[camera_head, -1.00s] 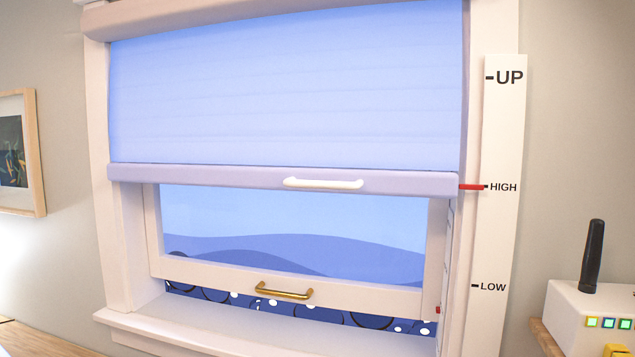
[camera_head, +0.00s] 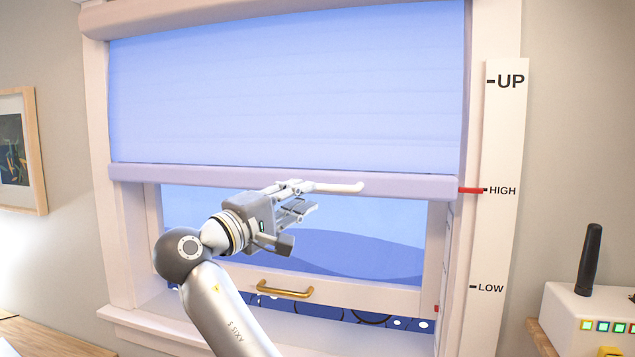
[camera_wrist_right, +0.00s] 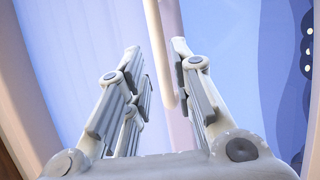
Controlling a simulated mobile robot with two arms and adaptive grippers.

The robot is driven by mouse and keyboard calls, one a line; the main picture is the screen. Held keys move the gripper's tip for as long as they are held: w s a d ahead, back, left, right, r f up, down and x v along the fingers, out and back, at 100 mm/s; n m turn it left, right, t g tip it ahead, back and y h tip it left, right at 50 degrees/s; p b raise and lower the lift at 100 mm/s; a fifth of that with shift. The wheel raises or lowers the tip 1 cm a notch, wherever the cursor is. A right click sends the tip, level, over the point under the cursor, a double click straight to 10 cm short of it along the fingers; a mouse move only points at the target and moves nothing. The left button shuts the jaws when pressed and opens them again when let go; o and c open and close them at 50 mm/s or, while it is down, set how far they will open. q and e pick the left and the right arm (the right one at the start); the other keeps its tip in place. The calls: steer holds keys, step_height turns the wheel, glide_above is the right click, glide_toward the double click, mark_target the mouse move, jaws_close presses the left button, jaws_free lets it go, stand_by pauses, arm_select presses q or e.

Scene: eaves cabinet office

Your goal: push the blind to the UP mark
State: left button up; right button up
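The blind (camera_head: 285,90) is partly lowered, and its pale bottom rail (camera_head: 145,174) spans the window. A red pointer (camera_head: 470,190) at the rail's right end is level with HIGH on the white scale (camera_head: 505,140), well below the UP mark (camera_head: 508,81). A white bar handle (camera_head: 340,188) is on the rail. My right gripper (camera_head: 308,197) is at the handle's left part, with its fingers apart. In the right wrist view the handle (camera_wrist_right: 160,60) shows between the open fingers (camera_wrist_right: 156,48), nearer the right one; contact is unclear. My left gripper is out of view.
A brass handle (camera_head: 285,289) is on the window sash below my arm. A white box (camera_head: 570,310) with lit buttons and a black antenna (camera_head: 588,260) stands at right. A framed picture (camera_head: 38,150) hangs at left.

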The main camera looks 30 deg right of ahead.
mark_target(318, 188)
steer(key=p+x, duration=0.1)
steer(key=x, duration=0.5)
steer(key=shift+p, duration=0.3)
steer(key=shift+f, duration=0.1)
steer(key=shift+c, duration=0.5)
jaws_close()
